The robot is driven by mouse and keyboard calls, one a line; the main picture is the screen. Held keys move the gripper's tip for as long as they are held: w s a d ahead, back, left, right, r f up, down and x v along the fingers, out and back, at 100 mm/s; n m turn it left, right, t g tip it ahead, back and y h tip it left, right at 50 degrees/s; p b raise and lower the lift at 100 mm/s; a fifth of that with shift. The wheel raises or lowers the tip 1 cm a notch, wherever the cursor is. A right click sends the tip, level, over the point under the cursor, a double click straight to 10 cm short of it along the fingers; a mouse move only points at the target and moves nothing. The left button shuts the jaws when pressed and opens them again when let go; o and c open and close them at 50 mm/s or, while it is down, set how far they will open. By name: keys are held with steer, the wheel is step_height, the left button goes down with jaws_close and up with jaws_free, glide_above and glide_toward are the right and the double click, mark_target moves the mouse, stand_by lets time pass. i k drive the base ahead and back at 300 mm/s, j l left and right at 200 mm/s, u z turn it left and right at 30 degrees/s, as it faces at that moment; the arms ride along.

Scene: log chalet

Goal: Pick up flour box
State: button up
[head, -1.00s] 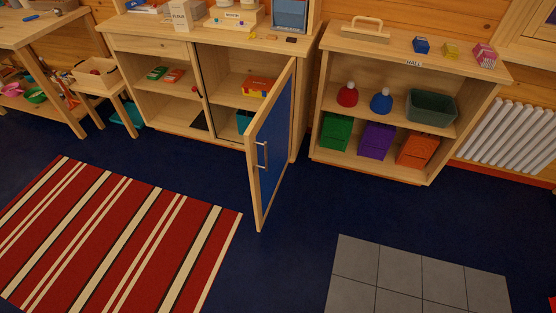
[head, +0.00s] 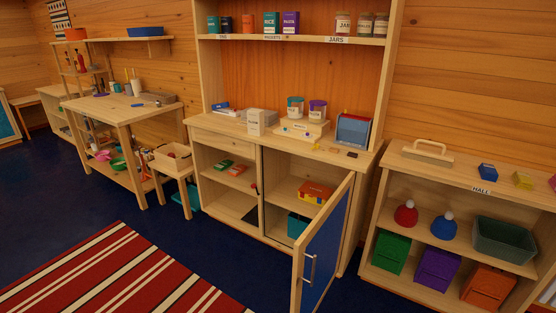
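The flour box is a small pale, upright carton (head: 256,122) with dark lettering on its front. It stands on the worktop of the wooden cabinet (head: 228,147), near the front edge and left of the middle. A grey box (head: 270,116) sits close behind and beside it. To its right are a low wooden stand (head: 301,131) and two lidded jars. My gripper is not in view.
The cabinet's blue door (head: 325,246) stands open and juts out over the floor. A striped rug (head: 105,275) lies in front.

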mark_target(255, 116)
steer(key=i+j, duration=0.35)
steer(key=j, duration=0.15)
steer(key=i+j, duration=0.35)
steer(key=j+u, duration=0.05)
steer(key=j, duration=0.05)
